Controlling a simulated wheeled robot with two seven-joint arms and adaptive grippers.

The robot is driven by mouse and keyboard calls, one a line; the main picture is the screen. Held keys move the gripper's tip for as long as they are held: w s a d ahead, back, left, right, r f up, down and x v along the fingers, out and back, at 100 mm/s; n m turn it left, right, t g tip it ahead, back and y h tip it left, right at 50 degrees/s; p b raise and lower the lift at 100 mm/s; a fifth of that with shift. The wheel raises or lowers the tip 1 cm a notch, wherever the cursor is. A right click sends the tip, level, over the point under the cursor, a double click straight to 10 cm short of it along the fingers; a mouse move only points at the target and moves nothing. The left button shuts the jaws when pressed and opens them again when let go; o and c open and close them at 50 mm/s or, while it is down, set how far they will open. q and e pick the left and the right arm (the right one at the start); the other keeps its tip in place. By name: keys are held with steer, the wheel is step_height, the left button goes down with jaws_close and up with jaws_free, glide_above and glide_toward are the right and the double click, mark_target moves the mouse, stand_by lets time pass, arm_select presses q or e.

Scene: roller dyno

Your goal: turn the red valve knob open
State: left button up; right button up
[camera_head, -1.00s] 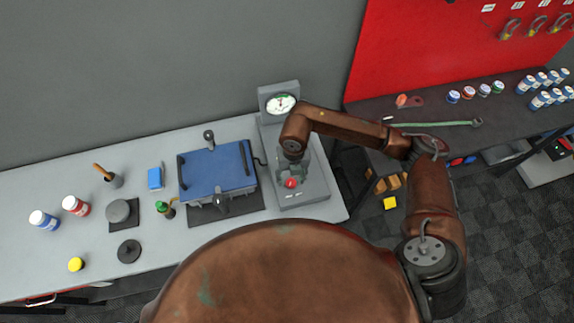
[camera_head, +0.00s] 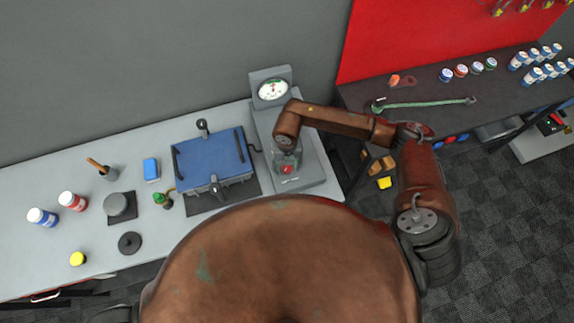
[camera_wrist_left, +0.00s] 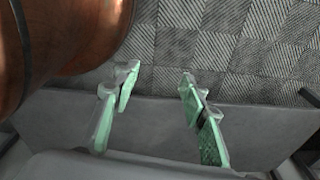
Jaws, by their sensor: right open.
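The red valve knob (camera_head: 287,169) sits low on the grey gauge stand (camera_head: 312,172), on the bench's right part. A round white gauge (camera_head: 273,90) stands upright at the stand's back. My right gripper (camera_head: 287,164) points down at the knob from above, its fingers open. The fingers partly surround the knob in the picture; I cannot tell whether they touch it. The left gripper (camera_wrist_left: 157,82) shows only in the left wrist view, open and empty, with a grey surface and the carpet floor behind it.
A blue box press (camera_head: 213,160) on a dark mat stands left of the gauge stand. A green-capped bottle (camera_head: 161,199), blue block (camera_head: 151,169) and several jars stand further left. A dark side bench (camera_head: 440,115) with cans and a long green-handled tool is at right.

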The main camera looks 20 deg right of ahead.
steer(key=c, duration=1.2)
arm_select(q)
steer(key=shift+s+f, duration=0.1)
steer(key=shift+s, duration=0.65)
arm_select(e)
steer(key=shift+o, duration=0.2)
arm_select(q)
steer(key=shift+w, duration=0.1)
